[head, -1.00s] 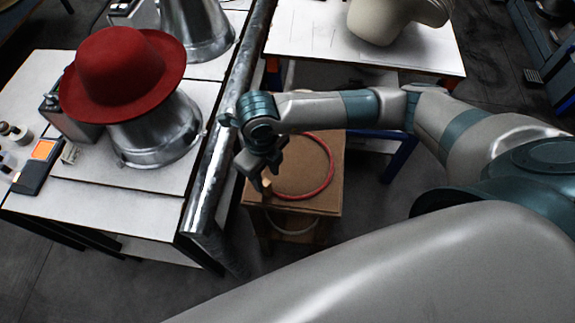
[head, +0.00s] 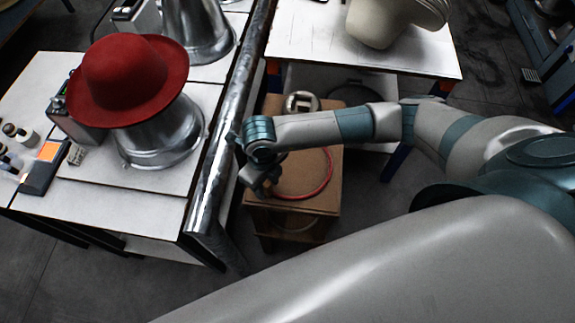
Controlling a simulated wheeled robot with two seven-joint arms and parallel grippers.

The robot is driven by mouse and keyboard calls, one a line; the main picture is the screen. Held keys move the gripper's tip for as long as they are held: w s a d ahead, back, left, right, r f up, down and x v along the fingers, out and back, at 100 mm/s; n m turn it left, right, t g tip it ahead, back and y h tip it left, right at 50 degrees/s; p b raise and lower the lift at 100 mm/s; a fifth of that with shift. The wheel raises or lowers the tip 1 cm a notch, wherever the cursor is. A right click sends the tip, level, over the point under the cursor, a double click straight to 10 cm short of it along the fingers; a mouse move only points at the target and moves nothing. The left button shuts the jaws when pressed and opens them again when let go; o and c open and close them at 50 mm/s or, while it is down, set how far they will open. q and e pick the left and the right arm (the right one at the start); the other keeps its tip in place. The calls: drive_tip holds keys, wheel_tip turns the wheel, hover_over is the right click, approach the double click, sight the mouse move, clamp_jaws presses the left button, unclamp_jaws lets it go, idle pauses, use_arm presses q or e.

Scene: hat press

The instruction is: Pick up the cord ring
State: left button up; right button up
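A red ring (head: 328,178), which looks like the cord ring, lies on top of a small brown wooden stand (head: 325,203). My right arm crosses above the stand from the right and hides the ring's far side. My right gripper (head: 262,190) points down at the ring's left edge, above the stand's left side. Its fingers are dark and small here, so I cannot tell whether they are open, shut or touching the ring. My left gripper is not in view.
A metal rail (head: 215,165) runs just left of the stand, along a white table (head: 120,200). A red hat (head: 128,80) sits on a metal form (head: 165,140) there. A pale ring (head: 297,224) shows low in the stand. A white table (head: 420,58) stands behind.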

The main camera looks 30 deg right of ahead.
drive_tip(key=shift+f, duration=0.5)
clamp_jaws()
drive_tip(key=shift+r, duration=0.15)
